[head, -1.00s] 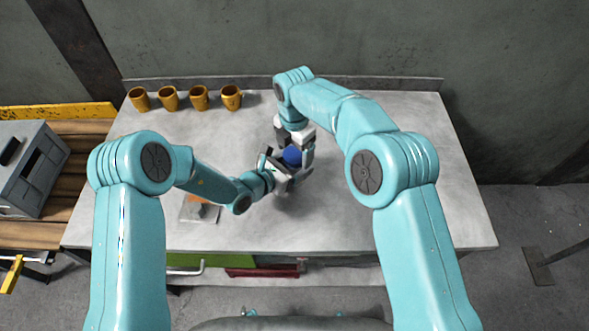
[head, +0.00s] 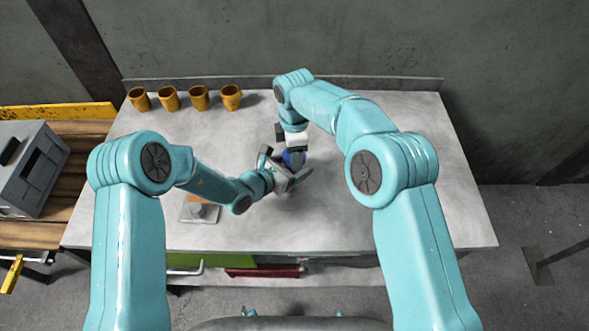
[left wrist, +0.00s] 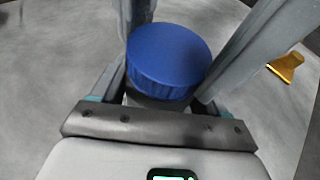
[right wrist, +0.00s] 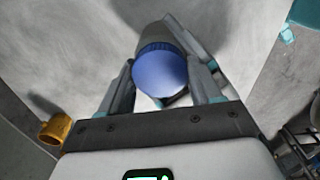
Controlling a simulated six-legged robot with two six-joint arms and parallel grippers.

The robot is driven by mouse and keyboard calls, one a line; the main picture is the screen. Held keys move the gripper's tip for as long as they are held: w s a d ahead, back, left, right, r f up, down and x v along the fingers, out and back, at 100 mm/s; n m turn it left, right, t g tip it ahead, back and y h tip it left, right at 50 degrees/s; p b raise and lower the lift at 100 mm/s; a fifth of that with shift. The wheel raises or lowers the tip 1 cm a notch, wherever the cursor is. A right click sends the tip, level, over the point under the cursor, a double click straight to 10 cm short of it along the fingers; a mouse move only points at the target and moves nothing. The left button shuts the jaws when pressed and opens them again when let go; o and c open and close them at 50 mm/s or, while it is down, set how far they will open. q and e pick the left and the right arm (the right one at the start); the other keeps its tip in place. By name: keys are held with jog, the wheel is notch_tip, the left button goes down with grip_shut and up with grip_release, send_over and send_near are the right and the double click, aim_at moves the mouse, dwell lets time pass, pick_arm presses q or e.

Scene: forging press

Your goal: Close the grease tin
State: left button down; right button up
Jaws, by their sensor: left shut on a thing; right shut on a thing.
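The grease tin is a small grey round body (right wrist: 160,37) with a ribbed blue lid (left wrist: 168,62) on its top. My left gripper (head: 291,181) is shut on the tin's body from the left. My right gripper (head: 293,157) is above it, pointing down, and shut on the blue lid. The lid meets the body's top; I cannot tell how tightly it sits.
Several yellow mugs (head: 199,98) stand in a row at the back left of the grey table (head: 400,200). A small pale plate with an orange item (head: 200,209) lies front left. A grey box (head: 30,170) stands on wooden slats at the left. The table's right side is clear.

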jog(key=shift+m, duration=0.5)
jog(key=o, duration=1.2)
jog(key=shift+o, duration=0.2)
jog(key=shift+r, duration=0.1)
notch_tip(320, 180, up, 12)
pick_arm(q)
grip_release()
jog(key=shift+s+a, duration=0.1)
